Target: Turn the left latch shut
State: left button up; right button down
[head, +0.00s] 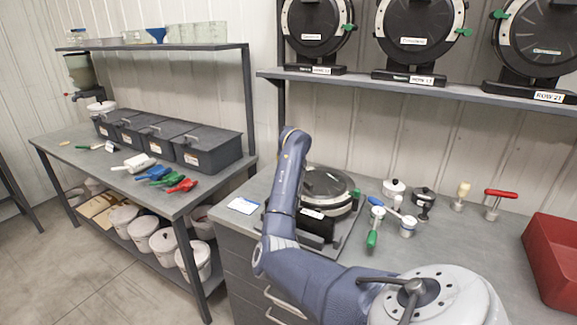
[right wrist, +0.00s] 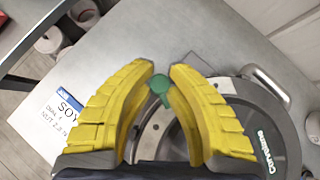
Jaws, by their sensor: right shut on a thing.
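The seed meter (head: 330,183) lies on the grey bench, a round black disc housing in a dark stand. It also fills the right of the right wrist view (right wrist: 255,130), with "Curvetime"-like lettering on its lid. The left latch's green knob (right wrist: 159,84) sits at the meter's rim, between the yellow fingertips of my right gripper (right wrist: 164,76), which is shut on it. In the head view my right arm hides that latch and the gripper. Another green latch (head: 356,195) shows at the meter's right side. My left gripper is in neither view.
A white card (head: 243,205) lies left of the meter. Right of it stand a green-handled tool (head: 373,228), small lidded pots (head: 394,188), a red-handled tool (head: 497,200) and a red bin (head: 556,262). More meters (head: 415,35) stand on the shelf above.

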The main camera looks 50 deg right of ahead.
jog(key=shift+n+t+y, duration=0.5)
jog(key=shift+n+y, duration=0.1)
jog(key=shift+n, duration=0.4)
jog(key=c, duration=1.3)
grip_release()
jog(key=v, duration=1.2)
jog(key=shift+d, duration=0.1)
jog(key=shift+s, duration=0.1)
